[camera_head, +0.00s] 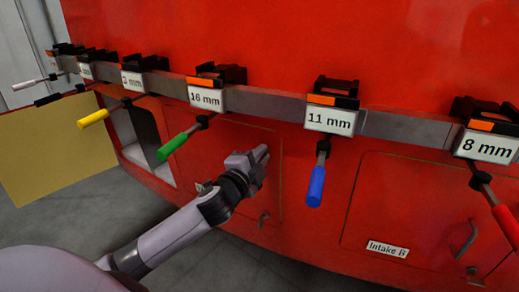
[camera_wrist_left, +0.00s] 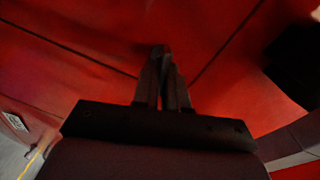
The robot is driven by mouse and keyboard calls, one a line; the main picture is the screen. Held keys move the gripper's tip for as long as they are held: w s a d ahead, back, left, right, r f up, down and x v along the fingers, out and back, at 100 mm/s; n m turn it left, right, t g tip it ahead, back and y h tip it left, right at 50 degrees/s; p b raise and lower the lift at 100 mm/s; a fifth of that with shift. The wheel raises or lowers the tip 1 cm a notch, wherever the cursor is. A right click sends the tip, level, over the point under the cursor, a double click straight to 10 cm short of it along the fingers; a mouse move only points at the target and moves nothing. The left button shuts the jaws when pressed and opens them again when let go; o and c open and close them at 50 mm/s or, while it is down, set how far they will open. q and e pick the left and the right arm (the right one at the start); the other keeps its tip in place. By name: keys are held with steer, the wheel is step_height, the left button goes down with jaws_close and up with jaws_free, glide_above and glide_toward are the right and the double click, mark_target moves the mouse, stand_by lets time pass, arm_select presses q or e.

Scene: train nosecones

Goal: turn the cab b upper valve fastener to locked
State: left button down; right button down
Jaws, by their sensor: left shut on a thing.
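My left gripper (camera_head: 261,155) reaches in from the lower left to the red hatch panel (camera_head: 225,150) below the tool rail. Its fingers are close together at the panel's upper right part. In the left wrist view the fingers (camera_wrist_left: 163,65) point at the red surface, and a small dark piece shows at their tips. I take this to be the upper valve fastener (camera_wrist_left: 159,50), held between the fingers. The fingers hide most of it, so I cannot tell its turn position. My right gripper is not in view.
Above, a grey rail (camera_head: 270,102) holds several labelled tools. A green-handled tool (camera_head: 175,145) and a blue-handled tool (camera_head: 317,187) hang either side of my gripper. The Intake B panel (camera_head: 400,215) is at right, and a yellow board (camera_head: 50,150) stands at left.

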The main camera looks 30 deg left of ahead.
arm_select(q)
steer(key=shift+f+m+p, duration=0.15)
steer(key=shift+m+p, duration=0.45)
steer(key=shift+m, duration=1)
steer(key=c, duration=1.3)
jaws_free()
steer(key=shift+o, duration=0.2)
steer(key=shift+f, duration=0.1)
steer(key=s, duration=0.7)
steer(key=shift+d+b, duration=0.4)
